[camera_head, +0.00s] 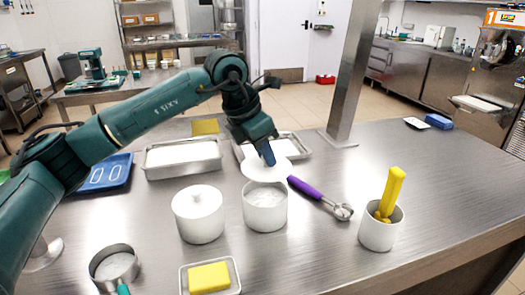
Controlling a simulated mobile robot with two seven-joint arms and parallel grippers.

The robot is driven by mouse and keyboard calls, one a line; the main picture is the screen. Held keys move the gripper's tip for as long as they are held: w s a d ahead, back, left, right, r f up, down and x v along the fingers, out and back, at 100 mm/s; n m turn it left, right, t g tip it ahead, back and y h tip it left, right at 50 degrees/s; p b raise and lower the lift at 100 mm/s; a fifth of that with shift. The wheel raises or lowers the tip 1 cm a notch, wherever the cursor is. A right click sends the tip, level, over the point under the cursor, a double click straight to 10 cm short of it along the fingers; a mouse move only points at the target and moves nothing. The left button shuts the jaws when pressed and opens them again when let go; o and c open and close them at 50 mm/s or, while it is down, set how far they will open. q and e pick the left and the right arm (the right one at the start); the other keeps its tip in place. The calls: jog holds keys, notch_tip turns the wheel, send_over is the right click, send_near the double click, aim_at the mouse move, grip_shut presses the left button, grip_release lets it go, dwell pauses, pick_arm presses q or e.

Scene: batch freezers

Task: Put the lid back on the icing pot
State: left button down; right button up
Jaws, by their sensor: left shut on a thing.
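The icing pot (265,212) is a white cylinder, open at the top with white icing showing inside, on the steel counter. The white lid (255,172) is a disc held right above the pot's mouth, slightly tilted. My left gripper (268,157) is shut on the lid from above; its fingertips hide the lid's knob. I cannot tell whether the lid's far edge touches the pot's rim. A second white pot (198,216) with its lid on stands just left of the icing pot. My right gripper is not in view.
A purple-handled scoop (310,190) lies right of the pot. A white cup (379,234) with a yellow tool stands farther right. A yellow sponge on a small tray (237,288), a round sieve (114,265) and metal trays (150,173) surround the pots.

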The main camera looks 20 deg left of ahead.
aim_at(260, 168)
pick_arm(q)
jog(key=shift+a+f+b, duration=0.1)
jog(key=shift+f+b, duration=0.25)
jog(key=shift+f, duration=0.35)
notch_tip(260, 168, down, 3)
jog(key=shift+f+b, duration=0.2)
jog(key=shift+b, duration=0.95)
jog(key=shift+f+b, duration=0.5)
jog(key=shift+f, duration=0.15)
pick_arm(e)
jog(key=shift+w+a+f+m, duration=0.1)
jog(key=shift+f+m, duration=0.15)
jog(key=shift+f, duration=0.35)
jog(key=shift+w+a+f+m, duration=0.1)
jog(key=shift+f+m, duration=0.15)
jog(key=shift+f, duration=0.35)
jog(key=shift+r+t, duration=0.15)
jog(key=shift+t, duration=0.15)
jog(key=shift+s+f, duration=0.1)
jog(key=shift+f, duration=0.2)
pick_arm(q)
jog(key=shift+f+b, duration=0.2)
jog(key=shift+b, duration=0.15)
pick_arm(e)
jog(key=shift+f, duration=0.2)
pick_arm(q)
jog(key=c, duration=0.7)
grip_release()
